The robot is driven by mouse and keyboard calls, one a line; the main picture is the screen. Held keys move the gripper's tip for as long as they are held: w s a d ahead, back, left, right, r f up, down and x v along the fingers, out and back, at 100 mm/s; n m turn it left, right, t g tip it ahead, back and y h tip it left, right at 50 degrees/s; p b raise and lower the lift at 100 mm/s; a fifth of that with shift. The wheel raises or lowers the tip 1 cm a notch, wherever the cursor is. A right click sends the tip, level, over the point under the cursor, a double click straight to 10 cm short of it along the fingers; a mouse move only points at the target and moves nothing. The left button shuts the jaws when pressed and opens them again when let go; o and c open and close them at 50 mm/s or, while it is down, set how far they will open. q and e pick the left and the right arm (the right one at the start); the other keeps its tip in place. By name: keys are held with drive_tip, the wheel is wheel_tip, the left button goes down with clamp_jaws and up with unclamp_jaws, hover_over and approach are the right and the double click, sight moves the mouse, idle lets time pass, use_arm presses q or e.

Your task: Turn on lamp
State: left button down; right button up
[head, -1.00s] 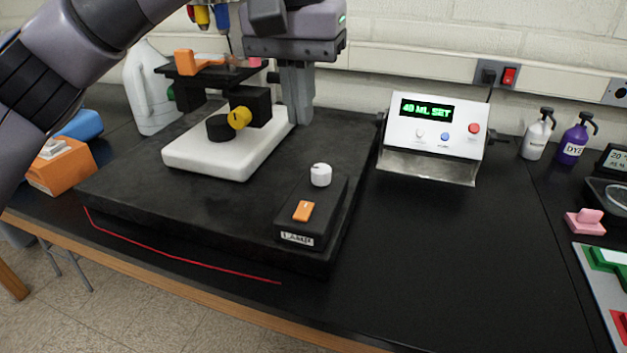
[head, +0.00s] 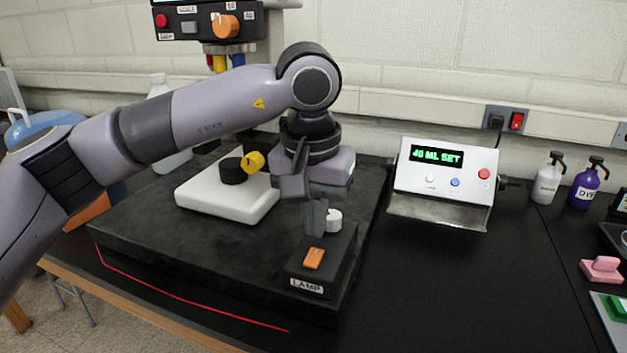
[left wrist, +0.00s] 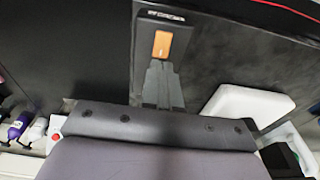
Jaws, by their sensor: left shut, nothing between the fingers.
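The lamp switch box (head: 335,262) is a black block labelled LAMP on the front right corner of a dark slab. An orange rocker switch (head: 313,258) sits on its top, with a white knob (head: 333,219) behind it. My left gripper (head: 314,232) is shut and empty, pointing down just behind the orange switch and beside the knob. In the left wrist view the shut fingertips (left wrist: 162,66) lie close to the orange switch (left wrist: 162,45); I cannot tell whether they touch it. The knob is hidden in the wrist view. My right gripper is not in view.
A white plate (head: 222,205) with a black and yellow knob stands left on the dark slab. A control box reading 40 ML SET (head: 443,176) stands right. Two pump bottles (head: 549,178) are further right.

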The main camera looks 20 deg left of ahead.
sight(317, 250)
use_arm(q)
drive_tip(key=shift+w+f, duration=0.15)
drive_tip(key=shift+f, duration=0.75)
drive_tip(key=shift+w+f, duration=0.1)
drive_tip(key=shift+f, duration=0.8)
